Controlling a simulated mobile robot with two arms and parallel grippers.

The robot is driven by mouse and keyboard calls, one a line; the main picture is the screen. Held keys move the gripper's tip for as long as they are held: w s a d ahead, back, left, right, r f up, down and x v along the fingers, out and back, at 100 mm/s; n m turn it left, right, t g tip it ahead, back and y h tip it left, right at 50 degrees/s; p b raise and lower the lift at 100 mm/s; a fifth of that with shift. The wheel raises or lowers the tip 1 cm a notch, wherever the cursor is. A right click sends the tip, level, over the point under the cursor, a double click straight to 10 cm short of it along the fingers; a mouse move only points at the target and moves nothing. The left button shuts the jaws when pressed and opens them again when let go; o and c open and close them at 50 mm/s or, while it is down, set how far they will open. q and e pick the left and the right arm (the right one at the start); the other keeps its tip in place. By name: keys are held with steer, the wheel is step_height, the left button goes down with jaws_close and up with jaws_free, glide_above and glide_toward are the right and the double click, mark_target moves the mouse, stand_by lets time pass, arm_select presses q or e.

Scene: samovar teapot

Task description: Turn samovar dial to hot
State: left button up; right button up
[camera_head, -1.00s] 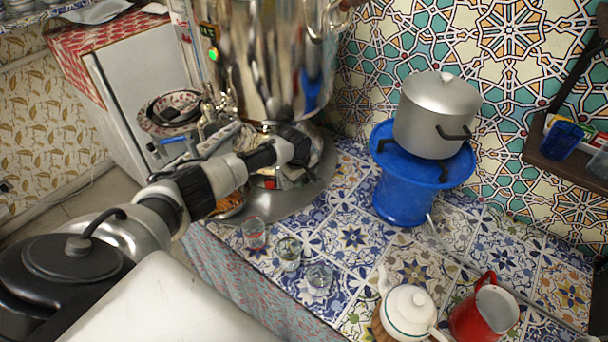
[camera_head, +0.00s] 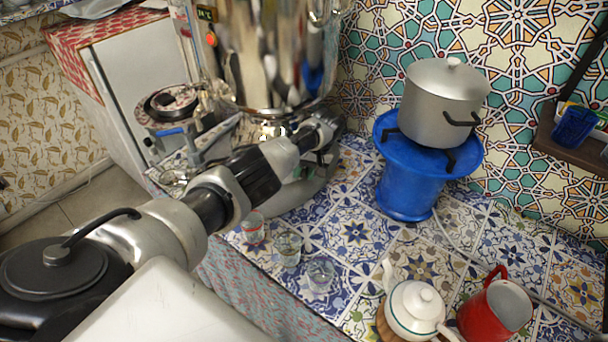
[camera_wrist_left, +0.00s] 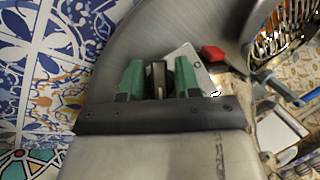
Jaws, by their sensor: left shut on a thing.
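The shiny metal samovar (camera_head: 275,60) stands at the back left of the tiled counter, with an orange-red light (camera_head: 211,39) on its upper left. My left arm reaches across to its base, and hides the dial and the fingertips in the head view. In the left wrist view, the green-tipped fingers of my left gripper (camera_wrist_left: 160,78) are shut on the dark dial (camera_wrist_left: 157,76) beside a pale panel (camera_wrist_left: 183,57). A red switch (camera_wrist_left: 212,53) is just right of the fingers. The dial's markings are not readable. My right gripper is not in view.
Several small glasses (camera_head: 288,248) stand just right of my arm. A silver pot (camera_head: 442,104) sits on a blue stand (camera_head: 408,188). A white teapot (camera_head: 415,308) and a red jug (camera_head: 497,308) are at front right. Bare tiles lie between.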

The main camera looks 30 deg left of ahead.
arm_select(q)
steer(key=shift+r, duration=0.1)
stand_by(0.4)
steer(key=o, duration=0.6)
steer(key=v, duration=1)
steer(key=shift+w+d+r+b, duration=0.25)
steer(key=shift+w+d+b, duration=0.05)
steer(key=shift+f, duration=0.1)
